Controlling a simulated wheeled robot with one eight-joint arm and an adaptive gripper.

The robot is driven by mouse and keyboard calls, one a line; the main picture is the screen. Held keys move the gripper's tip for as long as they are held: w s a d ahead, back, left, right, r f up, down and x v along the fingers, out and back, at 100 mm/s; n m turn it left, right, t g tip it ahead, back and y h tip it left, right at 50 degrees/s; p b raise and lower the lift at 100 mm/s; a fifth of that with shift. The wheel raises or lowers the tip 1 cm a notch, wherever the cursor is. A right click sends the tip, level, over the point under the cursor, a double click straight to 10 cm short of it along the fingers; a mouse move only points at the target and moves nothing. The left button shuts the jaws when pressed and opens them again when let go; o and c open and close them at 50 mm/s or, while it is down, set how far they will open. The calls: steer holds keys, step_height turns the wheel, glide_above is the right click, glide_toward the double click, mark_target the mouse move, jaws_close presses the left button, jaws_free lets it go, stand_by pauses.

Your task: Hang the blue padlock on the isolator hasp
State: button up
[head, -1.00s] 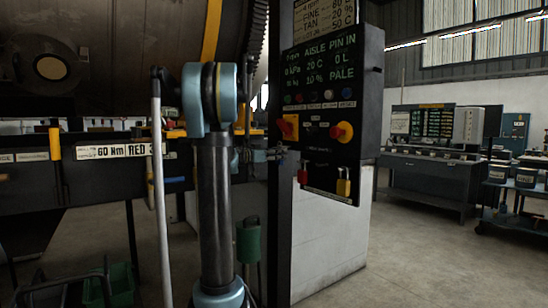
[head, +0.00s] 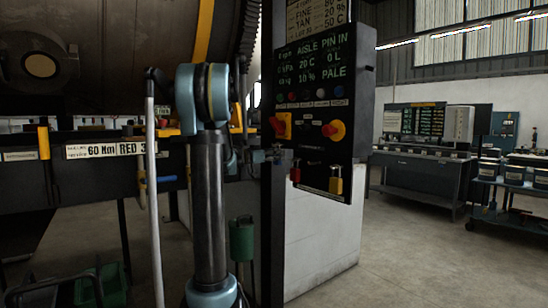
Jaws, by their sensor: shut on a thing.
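My arm stands in front of the machine, and its far end reaches right behind the upright link. My gripper (head: 273,155) shows small and dark in front of the black post, just left of the control panel (head: 311,165). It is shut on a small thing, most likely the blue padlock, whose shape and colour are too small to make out. Two rotary isolators, a left one (head: 282,125) and a right one (head: 335,130), sit on yellow plates on the panel. I cannot make out which part is the hasp. A red padlock (head: 295,173) and a yellow padlock (head: 336,182) hang low on the panel.
A white pipe (head: 154,200) stands left of my arm. A large drum (head: 120,60) is behind it. A green crate (head: 113,285) lies at lower left. A white wall block (head: 325,245) is under the panel. A workbench (head: 420,178) and open floor are at right.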

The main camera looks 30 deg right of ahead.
stand_by(0.4)
steer(key=o, duration=1.2)
steer(key=a, duration=1.2)
steer(key=s+a+f+n+y, duration=0.8)
steer(key=s+a+f, duration=0.7)
steer(key=a+f, duration=0.2)
steer(key=s+a+f+n+t+y, duration=0.1)
steer(key=s+a+f+n+y, duration=0.8)
steer(key=s+a+f, duration=0.7)
steer(key=a+f+y, duration=0.1)
steer(key=a, duration=0.1)
steer(key=shift+s+a+f, duration=0.2)
steer(key=shift+s+a, duration=0.05)
steer(key=shift+a, duration=0.05)
